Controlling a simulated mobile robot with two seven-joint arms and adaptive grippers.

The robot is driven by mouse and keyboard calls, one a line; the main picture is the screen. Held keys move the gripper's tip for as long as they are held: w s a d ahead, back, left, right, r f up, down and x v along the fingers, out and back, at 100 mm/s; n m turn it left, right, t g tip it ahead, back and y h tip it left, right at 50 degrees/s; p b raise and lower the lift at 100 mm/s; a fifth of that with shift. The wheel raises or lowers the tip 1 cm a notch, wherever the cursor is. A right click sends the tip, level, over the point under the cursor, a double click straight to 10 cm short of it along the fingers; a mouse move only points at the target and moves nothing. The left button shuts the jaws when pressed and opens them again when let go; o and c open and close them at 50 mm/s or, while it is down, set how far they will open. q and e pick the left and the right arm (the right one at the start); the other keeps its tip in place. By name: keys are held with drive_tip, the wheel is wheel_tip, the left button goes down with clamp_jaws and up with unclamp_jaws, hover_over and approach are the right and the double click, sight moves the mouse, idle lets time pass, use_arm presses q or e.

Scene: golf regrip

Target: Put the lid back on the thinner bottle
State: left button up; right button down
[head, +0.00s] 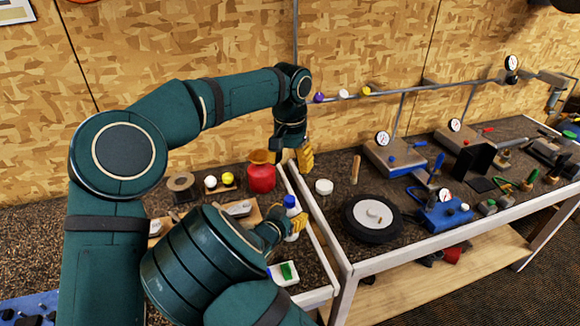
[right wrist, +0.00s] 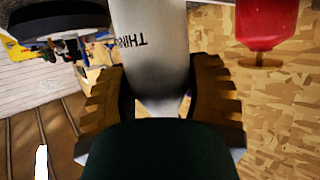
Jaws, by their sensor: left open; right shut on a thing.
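The thinner bottle (head: 293,226) is white with a blue top (head: 290,201) and stands near the gap between the two benches in the head view. My right gripper (head: 276,231) is shut on its body, from the left side. In the right wrist view the white bottle (right wrist: 160,50), with upside-down lettering, sits between both ridged fingers (right wrist: 160,98). Its top is out of that view. My left gripper (head: 284,158) is open, with its fingers spread and pointing down, above and behind the bottle. I see nothing between them. I cannot tell whether the blue top is a separate lid.
A red container (head: 261,179) stands under one left finger; it also shows in the right wrist view (right wrist: 265,22). A white round piece (head: 323,187) and a black wheel-like disc (head: 371,218) lie on the right bench. A white tray (head: 283,273) with a green item is in front.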

drive_tip(key=shift+c, duration=1)
unclamp_jaws()
drive_tip(key=v, duration=0.7)
drive_tip(key=shift+s, duration=0.25)
drive_tip(key=shift+a+r, duration=0.1)
